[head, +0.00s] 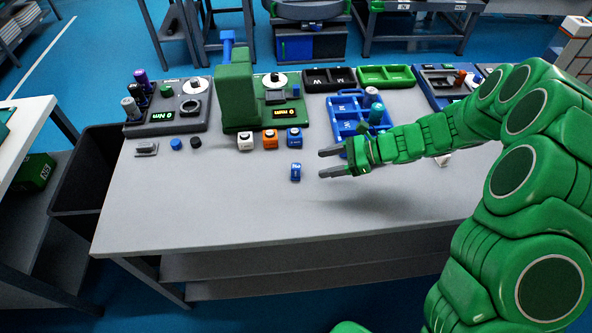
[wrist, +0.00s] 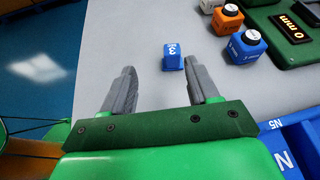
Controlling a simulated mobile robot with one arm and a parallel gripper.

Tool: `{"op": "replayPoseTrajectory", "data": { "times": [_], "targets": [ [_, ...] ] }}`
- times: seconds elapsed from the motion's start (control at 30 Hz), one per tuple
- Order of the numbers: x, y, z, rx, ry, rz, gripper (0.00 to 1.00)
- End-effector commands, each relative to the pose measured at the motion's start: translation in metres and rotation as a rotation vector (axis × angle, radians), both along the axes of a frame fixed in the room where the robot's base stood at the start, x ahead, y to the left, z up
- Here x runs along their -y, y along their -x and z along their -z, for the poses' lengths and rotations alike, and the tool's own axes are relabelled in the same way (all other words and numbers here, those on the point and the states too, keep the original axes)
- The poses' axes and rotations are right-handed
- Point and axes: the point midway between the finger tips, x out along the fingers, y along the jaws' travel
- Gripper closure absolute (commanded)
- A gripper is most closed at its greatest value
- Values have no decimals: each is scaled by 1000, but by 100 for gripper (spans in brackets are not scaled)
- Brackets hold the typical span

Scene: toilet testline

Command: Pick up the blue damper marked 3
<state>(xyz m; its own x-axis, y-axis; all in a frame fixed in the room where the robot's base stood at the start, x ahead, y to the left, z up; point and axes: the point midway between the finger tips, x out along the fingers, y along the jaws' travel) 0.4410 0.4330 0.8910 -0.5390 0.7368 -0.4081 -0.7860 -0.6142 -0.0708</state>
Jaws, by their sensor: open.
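The small blue damper (head: 295,172) stands alone on the grey table in front of the row of cubes. In the wrist view the blue damper (wrist: 173,57) shows white marking that reads as a 3, and it lies beyond and between my fingertips. My gripper (head: 327,162) is open and empty, to the right of the damper in the head view. The fingers also show in the wrist view (wrist: 163,80), spread apart, with a gap between them and the damper.
White (head: 245,140), orange (head: 269,139) and blue (head: 294,137) cubes with dark tops stand behind the damper. A green press (head: 236,90) stands behind them. A blue tray (head: 345,105) lies behind my gripper.

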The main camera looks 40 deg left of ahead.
Motion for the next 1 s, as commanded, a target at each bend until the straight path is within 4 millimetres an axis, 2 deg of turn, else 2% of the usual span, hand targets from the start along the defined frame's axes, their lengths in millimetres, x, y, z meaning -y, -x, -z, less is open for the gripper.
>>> {"op": "replayPoseTrajectory", "data": {
  "times": [0.1, 0.23, 0.77, 1.0],
  "targets": [
    [-11, -4, 18, -42, 10, 32, 40],
    [-17, -6, 28, -67, 17, 53, 40],
    [-43, 10, 42, -75, 19, 59, 40],
    [-65, 25, 48, -74, 21, 59, 40]
  ]
}}
